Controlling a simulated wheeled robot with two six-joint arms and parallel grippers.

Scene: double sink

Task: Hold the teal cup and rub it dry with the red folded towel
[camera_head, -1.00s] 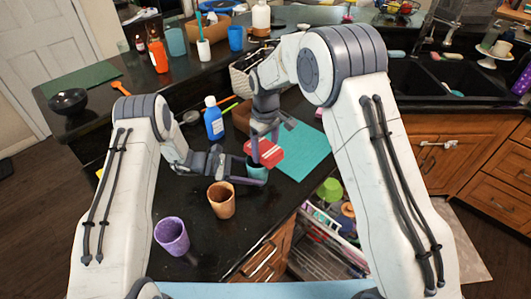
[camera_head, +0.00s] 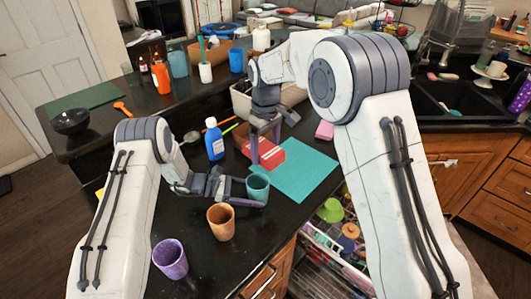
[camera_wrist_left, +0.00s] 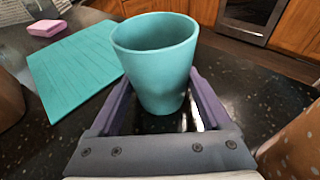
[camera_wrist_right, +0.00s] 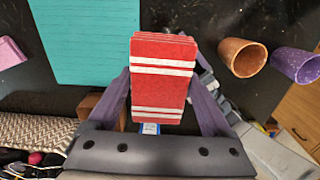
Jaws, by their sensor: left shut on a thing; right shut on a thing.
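The teal cup (camera_head: 258,186) is upright and empty in my left gripper (camera_head: 250,192), whose fingers close on its sides. In the left wrist view the cup (camera_wrist_left: 157,65) stands between the two fingers, mouth up. My right gripper (camera_head: 264,140) is shut on the red folded towel (camera_head: 268,153). In the right wrist view the towel (camera_wrist_right: 162,80), red with white stripes, is between the fingers. The towel is above and behind the cup in the head view, apart from it, near the teal mat's left edge.
A teal mat (camera_head: 300,172) lies on the dark counter, with a pink sponge (camera_head: 324,130) behind it. An orange cup (camera_head: 221,221) and a purple cup (camera_head: 170,258) stand near the front. A blue bottle (camera_head: 214,140) stands left of the towel. An open dishwasher rack (camera_head: 335,255) is below the counter edge.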

